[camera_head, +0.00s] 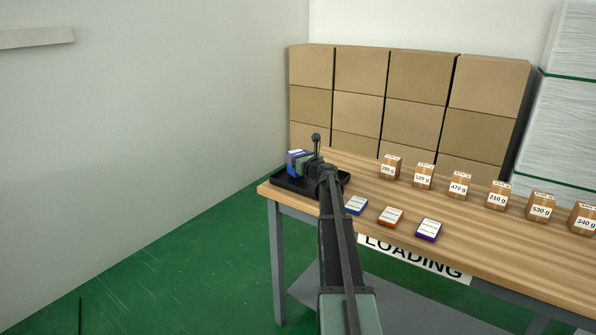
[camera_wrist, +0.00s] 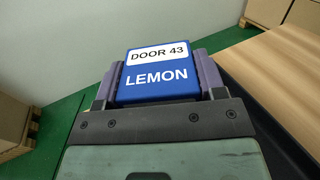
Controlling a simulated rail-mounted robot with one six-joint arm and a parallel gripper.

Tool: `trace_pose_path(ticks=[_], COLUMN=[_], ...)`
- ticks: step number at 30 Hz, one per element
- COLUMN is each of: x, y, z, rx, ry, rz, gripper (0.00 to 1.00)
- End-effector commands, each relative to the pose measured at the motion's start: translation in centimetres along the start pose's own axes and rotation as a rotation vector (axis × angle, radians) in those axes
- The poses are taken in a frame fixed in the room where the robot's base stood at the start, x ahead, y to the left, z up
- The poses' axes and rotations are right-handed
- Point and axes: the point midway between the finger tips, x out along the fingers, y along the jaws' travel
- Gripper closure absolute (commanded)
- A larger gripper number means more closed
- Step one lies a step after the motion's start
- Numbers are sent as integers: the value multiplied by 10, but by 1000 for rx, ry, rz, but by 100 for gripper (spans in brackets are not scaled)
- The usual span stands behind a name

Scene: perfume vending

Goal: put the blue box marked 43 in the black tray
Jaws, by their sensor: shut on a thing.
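The blue box (camera_wrist: 158,82) reads "DOOR 43" and "LEMON" in the wrist view. My gripper (camera_wrist: 158,80) is shut on it, with one finger at each side. In the head view the blue box (camera_head: 294,157) is at the far left end of the table, over the black tray (camera_head: 281,182). My gripper (camera_head: 302,163) partly hides it there. I cannot tell whether the box touches the tray floor. A dark edge of the tray (camera_wrist: 256,108) shows at the right in the wrist view.
On the wooden table (camera_head: 370,190), a blue-and-white box (camera_head: 356,205), an orange one (camera_head: 391,216) and a purple one (camera_head: 428,229) lie right of my arm. Several small brown weight-marked cartons (camera_head: 458,186) stand behind them. Large cardboard boxes (camera_head: 385,100) are stacked behind the table.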

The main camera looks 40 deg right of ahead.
Motion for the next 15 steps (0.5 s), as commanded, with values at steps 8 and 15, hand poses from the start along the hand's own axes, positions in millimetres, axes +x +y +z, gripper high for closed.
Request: trace_pose_path(ticks=[8, 15], x=[0, 0], y=[0, 0], z=[-11, -14], rx=[0, 0], ry=[0, 0], rz=[0, 0], gripper=[63, 23])
